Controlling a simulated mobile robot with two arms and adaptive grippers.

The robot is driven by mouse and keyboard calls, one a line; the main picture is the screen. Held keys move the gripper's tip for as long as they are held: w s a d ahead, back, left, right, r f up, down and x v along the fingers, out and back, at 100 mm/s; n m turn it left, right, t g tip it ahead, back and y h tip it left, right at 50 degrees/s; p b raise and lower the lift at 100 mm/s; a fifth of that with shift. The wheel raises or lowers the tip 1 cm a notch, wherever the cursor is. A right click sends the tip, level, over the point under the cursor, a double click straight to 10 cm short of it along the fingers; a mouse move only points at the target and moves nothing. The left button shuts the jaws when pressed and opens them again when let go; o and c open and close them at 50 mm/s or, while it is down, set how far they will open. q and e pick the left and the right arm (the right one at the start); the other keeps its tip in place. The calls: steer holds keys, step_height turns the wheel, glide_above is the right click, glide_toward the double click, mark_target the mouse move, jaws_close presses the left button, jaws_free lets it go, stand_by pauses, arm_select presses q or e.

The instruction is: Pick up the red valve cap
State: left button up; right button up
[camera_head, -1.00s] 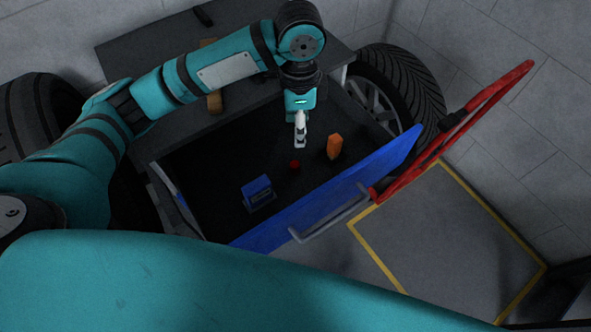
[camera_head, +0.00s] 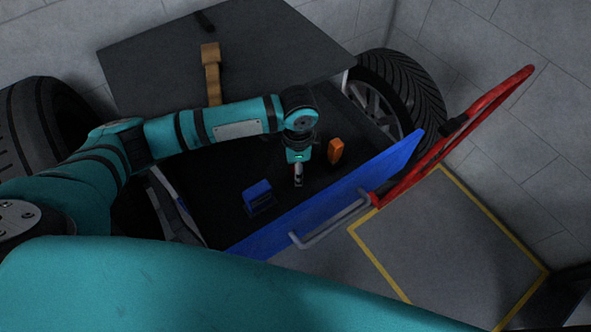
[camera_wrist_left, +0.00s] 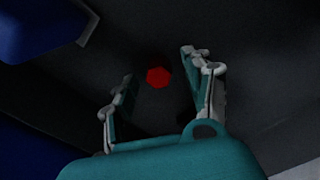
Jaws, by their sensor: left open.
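The red valve cap (camera_wrist_left: 158,77) lies on the dark floor of the open drawer. In the left wrist view it shows just beyond and between the fingertips of my left gripper (camera_wrist_left: 160,80), clear of both fingers. In the head view my left gripper (camera_head: 298,178) points down into the drawer (camera_head: 345,195), and the cap is mostly hidden behind it. The left gripper is open and holds nothing. My right gripper is not in view.
A blue box-shaped item (camera_head: 258,195) sits left of the gripper in the drawer. An orange item (camera_head: 335,150) stands close on the right. The drawer's blue front panel (camera_head: 320,208) with its grey handle (camera_head: 330,222) is near. A red bar (camera_head: 480,115) rises at right.

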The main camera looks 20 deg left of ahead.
arm_select(q)
steer(key=shift+f, duration=0.35)
steer(key=shift+c, duration=0.4)
steer(key=c, duration=0.8)
